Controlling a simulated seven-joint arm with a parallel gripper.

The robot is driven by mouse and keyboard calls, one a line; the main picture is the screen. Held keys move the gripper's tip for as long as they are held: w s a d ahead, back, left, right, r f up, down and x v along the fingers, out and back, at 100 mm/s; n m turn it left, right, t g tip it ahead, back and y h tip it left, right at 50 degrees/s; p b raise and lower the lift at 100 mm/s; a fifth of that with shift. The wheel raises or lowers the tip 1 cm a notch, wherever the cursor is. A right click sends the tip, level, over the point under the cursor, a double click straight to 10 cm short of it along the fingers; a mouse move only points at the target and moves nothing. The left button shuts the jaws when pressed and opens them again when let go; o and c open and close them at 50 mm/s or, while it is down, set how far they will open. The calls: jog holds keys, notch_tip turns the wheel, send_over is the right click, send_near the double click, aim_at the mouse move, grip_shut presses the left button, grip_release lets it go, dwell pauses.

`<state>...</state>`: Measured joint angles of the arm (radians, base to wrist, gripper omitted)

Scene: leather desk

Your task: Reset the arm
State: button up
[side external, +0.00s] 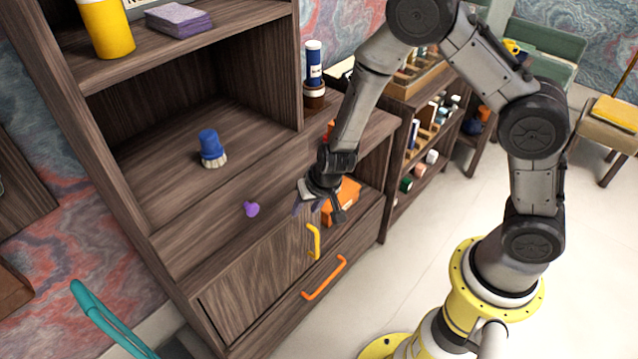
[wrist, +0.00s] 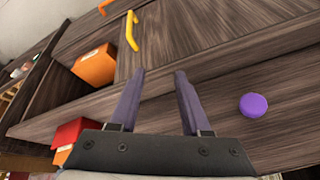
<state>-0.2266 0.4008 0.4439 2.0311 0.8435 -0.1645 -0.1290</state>
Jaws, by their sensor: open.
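My gripper (side external: 322,205) is open and empty, held in front of the dark wooden cabinet (side external: 205,240). In the wrist view its two purple-grey fingers (wrist: 158,88) stand apart with only wood between them. The yellow handle (side external: 313,242) on the cabinet door is just below the gripper in the side view; it also shows in the wrist view (wrist: 131,31). My arm reaches from the right and hides part of the cabinet's right side.
A purple knob-like thing (side external: 251,209) is left of the gripper. A blue brush (side external: 211,149) stands in the open compartment. An orange box (side external: 342,201) sits in the cubby behind the gripper. An orange handle (side external: 324,278) is lower. Floor at right is partly clear.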

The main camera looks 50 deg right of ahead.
jog(key=s+r+n+t+y, duration=0.1)
jog(key=s+r+n, duration=0.15)
jog(key=r, duration=0.75)
jog(key=s+r+n+y, duration=0.15)
jog(key=s+r, duration=0.25)
jog(key=r, duration=0.6)
jog(key=s+d+r+n+h, duration=0.1)
jog(key=s+d+r, duration=0.2)
jog(key=s, duration=0.6)
jog(key=s+d+r+h, duration=0.1)
jog(key=s+d+r, duration=0.2)
jog(key=s, duration=0.6)
jog(key=shift+d+r+n, duration=0.4)
jog(key=shift+r, duration=0.4)
